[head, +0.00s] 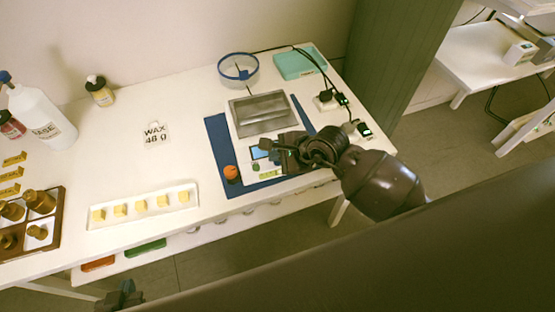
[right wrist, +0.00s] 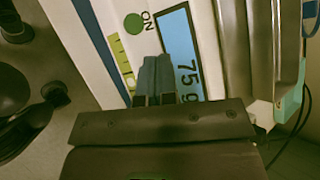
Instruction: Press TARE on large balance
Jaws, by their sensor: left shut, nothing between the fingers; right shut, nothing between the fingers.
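The large balance (head: 236,122) stands on a blue mat with a grey metal pan on top. My right gripper (head: 268,147) is shut and empty, over the balance's front panel. In the right wrist view its closed fingertips (right wrist: 154,62) are between the blue display (right wrist: 180,35), reading 75 g, and a yellow-green strip (right wrist: 122,62). A green round button (right wrist: 133,22) marked ON lies beyond the tips. I cannot tell whether the tips touch the panel, and no TARE lettering is readable. My left gripper (head: 125,292) is shut and empty, low at the front left, below the table edge.
An orange ball-like thing (head: 231,173) sits beside the balance. A white tray (head: 143,218) with yellow cubes lies left of it. Plugs and cables are at right.

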